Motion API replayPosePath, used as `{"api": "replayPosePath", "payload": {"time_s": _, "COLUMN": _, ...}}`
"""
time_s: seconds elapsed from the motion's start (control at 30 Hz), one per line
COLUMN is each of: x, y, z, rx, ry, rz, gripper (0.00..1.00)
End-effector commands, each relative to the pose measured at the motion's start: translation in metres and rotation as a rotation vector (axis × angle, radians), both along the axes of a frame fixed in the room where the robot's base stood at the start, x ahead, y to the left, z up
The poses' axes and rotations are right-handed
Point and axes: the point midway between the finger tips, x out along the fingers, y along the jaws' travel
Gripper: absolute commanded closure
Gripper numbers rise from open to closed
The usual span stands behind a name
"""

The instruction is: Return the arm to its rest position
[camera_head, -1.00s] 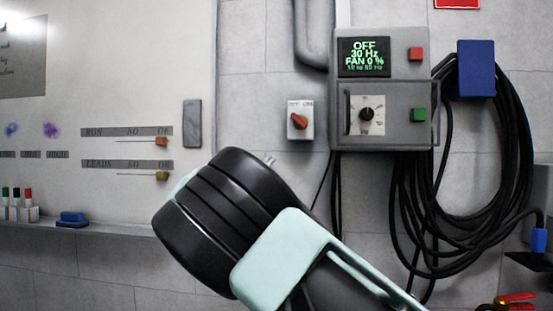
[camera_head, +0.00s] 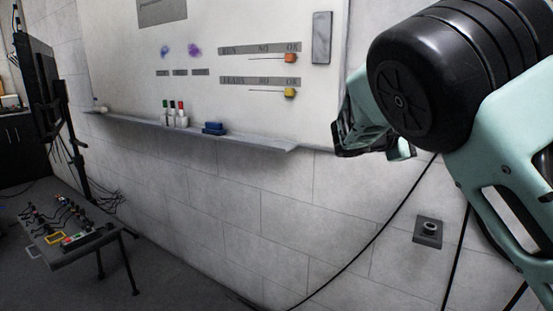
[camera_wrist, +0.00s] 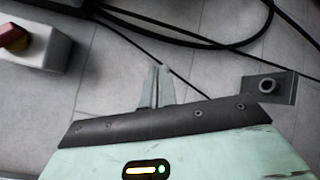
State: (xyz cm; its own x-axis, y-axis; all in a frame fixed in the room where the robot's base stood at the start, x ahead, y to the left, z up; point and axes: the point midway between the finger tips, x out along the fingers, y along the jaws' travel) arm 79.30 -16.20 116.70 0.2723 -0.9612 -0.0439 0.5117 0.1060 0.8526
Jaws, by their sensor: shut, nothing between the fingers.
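My arm, pale green with a black ribbed joint, fills the right side of the head view. My gripper (camera_wrist: 157,87) shows in the wrist view as two narrow grey fingers standing close together, shut and empty. It points toward the grey tiled wall and touches nothing that I can see. In the head view, a pale green end part of my arm shows left of the black joint, in front of the whiteboard's lower right corner; its fingers cannot be made out there.
A switch box (camera_wrist: 35,42) with a red and yellow knob, black cables and a wall socket plate (camera_wrist: 270,87) appear in the wrist view. The whiteboard (camera_head: 130,60) has a marker ledge (camera_head: 240,141). A low table (camera_head: 80,245) with cables stands left. The floor between is clear.

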Motion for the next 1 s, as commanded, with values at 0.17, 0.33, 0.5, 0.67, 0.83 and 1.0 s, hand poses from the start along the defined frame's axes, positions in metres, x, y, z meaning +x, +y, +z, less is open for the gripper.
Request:
{"api": "replayPosePath", "payload": {"time_s": 0.17, "x": -0.073, "y": 0.027, "z": -0.100, "rx": 0.532, "ry": 0.138, "rz": -0.033, "gripper": 1.00}}
{"api": "replayPosePath", "payload": {"time_s": 0.33, "x": -0.162, "y": 0.101, "z": -0.145, "rx": 0.951, "ry": 0.231, "rz": -0.050, "gripper": 1.00}}
{"api": "replayPosePath", "payload": {"time_s": 0.5, "x": -0.261, "y": 0.172, "z": -0.149, "rx": 1.269, "ry": 0.295, "rz": -0.067, "gripper": 1.00}}
{"api": "replayPosePath", "payload": {"time_s": 0.67, "x": -0.346, "y": 0.211, "z": -0.144, "rx": 1.457, "ry": 0.315, "rz": -0.091, "gripper": 1.00}}
{"api": "replayPosePath", "payload": {"time_s": 0.83, "x": -0.394, "y": 0.222, "z": -0.145, "rx": 1.536, "ry": 0.307, "rz": -0.113, "gripper": 1.00}}
{"api": "replayPosePath", "payload": {"time_s": 1.0, "x": -0.404, "y": 0.225, "z": -0.147, "rx": 1.551, "ry": 0.303, "rz": -0.118, "gripper": 1.00}}
